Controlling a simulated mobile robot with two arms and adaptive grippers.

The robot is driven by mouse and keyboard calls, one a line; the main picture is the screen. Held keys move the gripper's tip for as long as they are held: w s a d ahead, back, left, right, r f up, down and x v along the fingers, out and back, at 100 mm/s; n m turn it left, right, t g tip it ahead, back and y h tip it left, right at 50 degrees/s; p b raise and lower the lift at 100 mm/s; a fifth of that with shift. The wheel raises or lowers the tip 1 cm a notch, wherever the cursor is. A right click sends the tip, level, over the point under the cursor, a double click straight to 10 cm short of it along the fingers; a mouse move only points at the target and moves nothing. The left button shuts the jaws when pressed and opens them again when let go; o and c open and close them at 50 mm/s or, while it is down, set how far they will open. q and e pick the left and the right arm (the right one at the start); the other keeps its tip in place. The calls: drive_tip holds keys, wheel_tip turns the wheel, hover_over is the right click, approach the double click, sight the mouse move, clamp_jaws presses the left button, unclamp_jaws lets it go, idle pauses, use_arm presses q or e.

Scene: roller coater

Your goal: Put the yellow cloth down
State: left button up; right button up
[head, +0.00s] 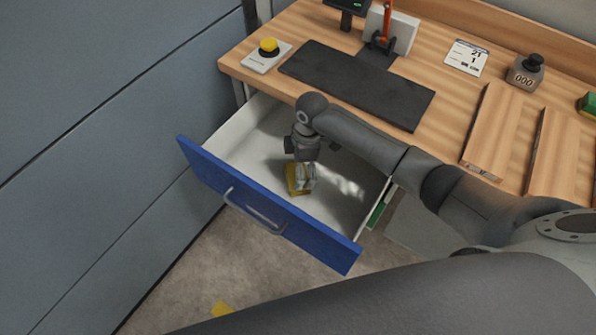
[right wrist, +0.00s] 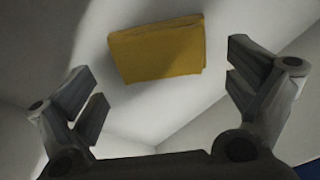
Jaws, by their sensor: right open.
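The yellow cloth (right wrist: 157,50) lies as a folded rectangle on the white floor of the open drawer (head: 345,205). In the head view the cloth (head: 292,182) shows partly behind my right gripper (head: 303,178), which hangs over the drawer. In the right wrist view, my right gripper's fingers (right wrist: 165,92) are spread wide, with nothing between them. The cloth lies beyond the fingertips and apart from them. My left gripper does not show.
The drawer has a blue front (head: 265,210) with a grey handle. Above it, the wooden desk (head: 270,85) bears a dark mat (head: 355,85), a yellow button box (head: 268,50) and a stamp-like counter (head: 525,72). A grey-blue wall stands at the left. A yellow piece (head: 222,308) lies on the ground.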

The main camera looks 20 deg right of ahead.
drive_tip(key=r, duration=0.4)
drive_tip(key=shift+d, duration=0.25)
